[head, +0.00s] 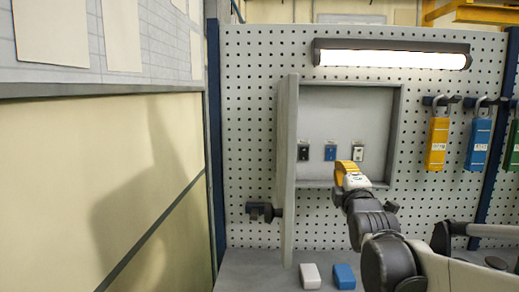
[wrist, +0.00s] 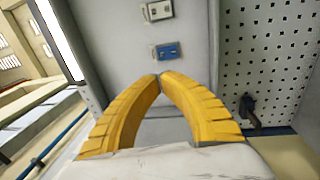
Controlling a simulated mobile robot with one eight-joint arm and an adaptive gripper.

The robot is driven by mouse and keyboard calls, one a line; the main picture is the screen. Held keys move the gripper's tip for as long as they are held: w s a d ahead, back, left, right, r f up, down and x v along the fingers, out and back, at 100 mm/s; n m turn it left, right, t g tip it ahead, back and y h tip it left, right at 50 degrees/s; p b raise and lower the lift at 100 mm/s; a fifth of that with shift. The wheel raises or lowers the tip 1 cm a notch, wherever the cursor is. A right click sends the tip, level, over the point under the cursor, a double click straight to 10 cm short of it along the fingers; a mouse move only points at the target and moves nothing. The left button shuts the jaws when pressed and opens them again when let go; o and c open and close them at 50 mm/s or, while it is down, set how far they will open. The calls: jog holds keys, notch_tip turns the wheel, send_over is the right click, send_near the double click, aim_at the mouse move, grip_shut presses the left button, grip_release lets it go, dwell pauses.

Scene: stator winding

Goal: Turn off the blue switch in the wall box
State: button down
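The wall box (head: 396,115) is a grey recessed box on the pegboard, its door (head: 288,170) swung open at the left. Inside, several switches sit in a row on the back wall. The blue switch (head: 330,152) is the middle one; it also shows in the wrist view (wrist: 167,51), just beyond the fingertips. My gripper (head: 342,167) has yellow fingers and is in front of the box, at its lower edge. In the wrist view the fingertips (wrist: 160,77) meet, with nothing held between them. A gap seems to remain between fingertips and blue switch. The switch's on/off position is too small to tell.
A dark switch (head: 303,151) is left of the blue one and a pale-plated switch (head: 357,153) right of it. The open door stands close left of my gripper. Yellow (head: 437,143) and blue (head: 477,144) padlocks hang at right. White (head: 310,276) and blue (head: 344,276) blocks lie below.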

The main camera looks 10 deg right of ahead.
aim_at(329, 149)
jog(key=p+x, duration=0.2)
jog(key=x, duration=1.1)
jog(key=shift+w, duration=0.25)
jog(key=shift+w+d+r+g+p, duration=0.1)
jog(key=shift+w+r+g+p, duration=0.35)
jog(key=shift+p, duration=0.45)
jog(key=shift+s+f, duration=0.1)
jog(key=shift+f, duration=0.25)
